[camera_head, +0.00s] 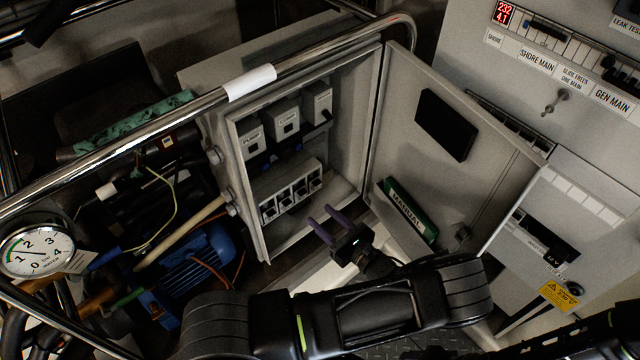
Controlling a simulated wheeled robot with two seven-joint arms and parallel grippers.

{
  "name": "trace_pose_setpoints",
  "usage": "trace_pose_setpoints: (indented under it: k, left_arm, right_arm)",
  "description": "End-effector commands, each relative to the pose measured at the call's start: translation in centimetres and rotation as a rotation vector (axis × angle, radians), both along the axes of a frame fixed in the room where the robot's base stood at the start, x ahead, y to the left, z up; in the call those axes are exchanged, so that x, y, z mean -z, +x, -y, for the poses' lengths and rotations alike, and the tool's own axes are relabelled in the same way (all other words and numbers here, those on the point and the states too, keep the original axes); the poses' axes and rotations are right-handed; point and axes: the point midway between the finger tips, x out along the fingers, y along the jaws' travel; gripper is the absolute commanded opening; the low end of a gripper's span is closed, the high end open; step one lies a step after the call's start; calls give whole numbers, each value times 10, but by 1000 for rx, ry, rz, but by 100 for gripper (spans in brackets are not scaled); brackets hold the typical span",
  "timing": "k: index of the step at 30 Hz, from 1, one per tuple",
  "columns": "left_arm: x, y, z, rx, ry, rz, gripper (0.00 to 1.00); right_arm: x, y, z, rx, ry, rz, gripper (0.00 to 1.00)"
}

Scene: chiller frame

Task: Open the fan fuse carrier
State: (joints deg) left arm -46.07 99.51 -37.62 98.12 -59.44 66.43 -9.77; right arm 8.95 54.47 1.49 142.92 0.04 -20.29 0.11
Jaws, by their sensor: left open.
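An open grey electrical box (255,215) holds a row of three light grey fuse carriers. The left one (250,140) is marked PUMP, and the middle one (285,123) has a label too small to read surely. The right one (318,101), whose label I cannot read, sits at the end where the fan carrier would be; it looks seated in the row. My left gripper (328,222) is open and empty, its purple fingers pointing up at the box from below and apart from the carriers. My right gripper does not show.
The box door (450,180) stands open to the right, with a green MANUAL booklet (408,212) in its pocket. A chrome rail (340,48) with a white sleeve (250,82) crosses above the box. A terminal block (290,195) sits below the carriers. A pressure gauge (36,252) is at left.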

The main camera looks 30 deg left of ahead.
Motion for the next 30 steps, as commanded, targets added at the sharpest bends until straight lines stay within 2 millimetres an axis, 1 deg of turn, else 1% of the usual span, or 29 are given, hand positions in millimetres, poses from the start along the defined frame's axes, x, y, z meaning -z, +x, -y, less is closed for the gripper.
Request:
trace_pose_setpoints:
  k: [1,3,14,19,27,30]
  left_arm:
    - [-4,5,3,18,20,6,44]
    - [-8,9,5,28,32,11,44]
    - [-8,8,1,24,31,9,44]
    - [-9,12,-14,23,31,7,44]
    - [-9,23,-54,20,30,9,44]
    - [-8,27,-65,22,28,8,44]
  right_arm:
    - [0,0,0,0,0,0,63]
    - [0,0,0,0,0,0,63]
    - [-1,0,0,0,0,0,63]
    - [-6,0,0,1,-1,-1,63]
    - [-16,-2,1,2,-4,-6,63]
    - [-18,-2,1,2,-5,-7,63]
